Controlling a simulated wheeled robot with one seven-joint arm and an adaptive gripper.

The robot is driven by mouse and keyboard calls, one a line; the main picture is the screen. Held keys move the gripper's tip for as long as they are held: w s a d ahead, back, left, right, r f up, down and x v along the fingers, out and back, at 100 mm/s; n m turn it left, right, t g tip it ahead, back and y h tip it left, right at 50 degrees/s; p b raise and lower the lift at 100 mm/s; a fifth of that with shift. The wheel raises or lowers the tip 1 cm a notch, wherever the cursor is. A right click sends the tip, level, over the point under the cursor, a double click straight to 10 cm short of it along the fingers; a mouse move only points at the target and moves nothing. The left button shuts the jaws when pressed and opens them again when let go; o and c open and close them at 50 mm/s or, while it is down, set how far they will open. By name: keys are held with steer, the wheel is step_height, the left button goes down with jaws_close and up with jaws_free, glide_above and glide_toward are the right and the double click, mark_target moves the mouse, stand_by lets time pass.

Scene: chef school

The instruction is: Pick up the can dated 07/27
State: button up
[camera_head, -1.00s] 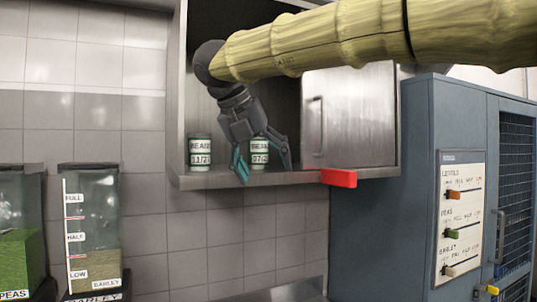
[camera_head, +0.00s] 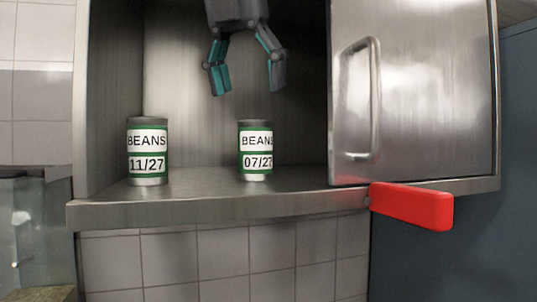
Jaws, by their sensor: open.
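The can labelled BEANS 07/27 (camera_head: 256,150) stands upright on the cabinet shelf, right of the other can. It is green with white labels. A matching can labelled BEANS 11/27 (camera_head: 147,151) stands upright to its left. My gripper (camera_head: 248,91) is open and empty. It points down above the 07/27 can, with clear space between its fingertips and the can's top in the picture. How deep the gripper is relative to the can is hard to tell.
The metal shelf (camera_head: 220,208) has free room between and beside the cans. A steel door with a handle (camera_head: 372,100) covers the cabinet's right side. A red block (camera_head: 411,206) juts out at the shelf's front edge. A blue cabinet (camera_head: 520,150) stands at right.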

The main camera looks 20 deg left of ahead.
mark_target(255, 137)
steer(key=shift+d+f, duration=0.1)
steer(key=shift+f, duration=0.1)
steer(key=p+x, duration=0.1)
steer(key=x, duration=0.4)
steer(key=shift+f, duration=0.1)
steer(key=shift+s+f+p, duration=0.3)
steer(key=shift+f+p, duration=0.15)
steer(key=shift+p, duration=0.1)
steer(key=x, duration=0.3)
steer(key=shift+w+f+p, duration=0.25)
steer(key=shift+w+p, duration=0.1)
steer(key=shift+w, duration=0.15)
steer(key=shift+s+r, duration=0.1)
steer(key=shift+s, duration=0.25)
steer(key=shift+c, duration=0.8)
steer(key=shift+w, duration=0.15)
steer(key=c, duration=1.2)
